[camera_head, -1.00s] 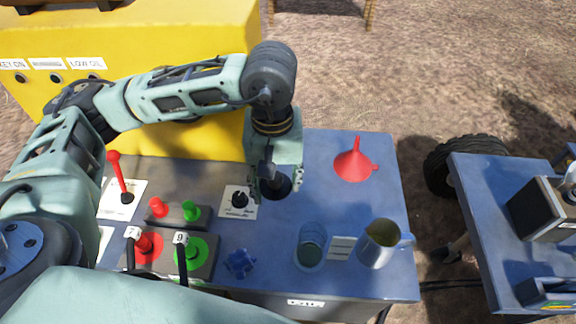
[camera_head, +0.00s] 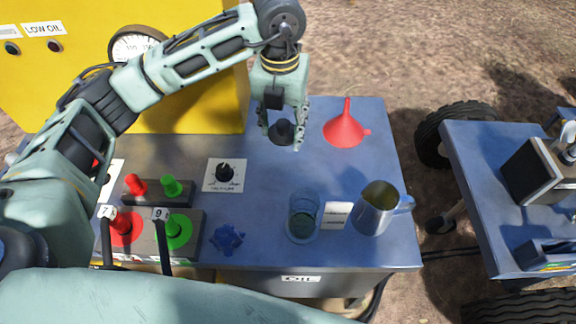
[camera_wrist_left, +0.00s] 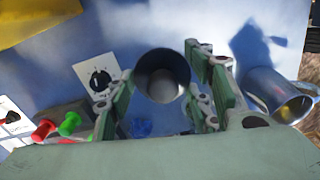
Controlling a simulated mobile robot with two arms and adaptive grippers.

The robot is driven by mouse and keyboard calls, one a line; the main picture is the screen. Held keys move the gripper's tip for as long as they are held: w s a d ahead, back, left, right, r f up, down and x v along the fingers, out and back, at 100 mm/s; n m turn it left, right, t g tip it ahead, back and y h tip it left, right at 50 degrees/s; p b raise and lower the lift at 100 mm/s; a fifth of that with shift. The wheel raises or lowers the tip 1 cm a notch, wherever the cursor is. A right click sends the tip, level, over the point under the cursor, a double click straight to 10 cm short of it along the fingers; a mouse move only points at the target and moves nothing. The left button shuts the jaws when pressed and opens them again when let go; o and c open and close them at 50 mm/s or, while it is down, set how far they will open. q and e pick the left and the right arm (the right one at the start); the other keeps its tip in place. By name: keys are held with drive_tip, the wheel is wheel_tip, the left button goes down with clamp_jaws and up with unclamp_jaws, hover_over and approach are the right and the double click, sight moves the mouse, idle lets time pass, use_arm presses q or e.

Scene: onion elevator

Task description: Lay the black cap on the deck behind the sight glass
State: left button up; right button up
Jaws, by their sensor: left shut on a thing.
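The black cap (camera_head: 283,131) is between the fingers of my left gripper (camera_head: 283,138), which is shut on it. In the left wrist view the cap (camera_wrist_left: 162,78) shows as a dark round cup with a hollow facing the camera, between the green finger pads. The head view shows it over the back part of the blue deck (camera_head: 270,195); whether it touches the deck I cannot tell. The sight glass (camera_head: 304,218), a clear cylinder, stands nearer the deck's front edge, in front of the gripper. My right gripper is not in view.
A red funnel (camera_head: 346,128) stands right of the gripper. A metal jug (camera_head: 377,208) stands right of the sight glass. A black selector knob (camera_head: 225,173), red and green buttons and a blue valve handle (camera_head: 228,240) are to the left. The deck between gripper and sight glass is clear.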

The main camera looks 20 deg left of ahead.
use_arm(q)
drive_tip(key=n, duration=0.2)
drive_tip(key=w+n, duration=0.1)
drive_tip(key=n, duration=0.1)
drive_tip(key=f+n, duration=0.1)
drive_tip(key=n, duration=0.1)
drive_tip(key=shift+w+d+f+b, duration=0.1)
drive_tip(key=shift+w+d+b, duration=0.15)
drive_tip(key=shift+b, duration=0.1)
drive_tip(key=p, duration=0.1)
hover_over(287, 163)
wheel_tip(287, 163, down, 5)
drive_tip(key=shift+f, duration=0.1)
wheel_tip(287, 163, down, 4)
drive_tip(key=shift+f+p, duration=0.2)
drive_tip(key=shift+p, duration=0.3)
drive_tip(key=shift+f, duration=0.3)
drive_tip(key=o, duration=1.2)
drive_tip(key=shift+c, duration=0.2)
drive_tip(key=shift+r, duration=0.1)
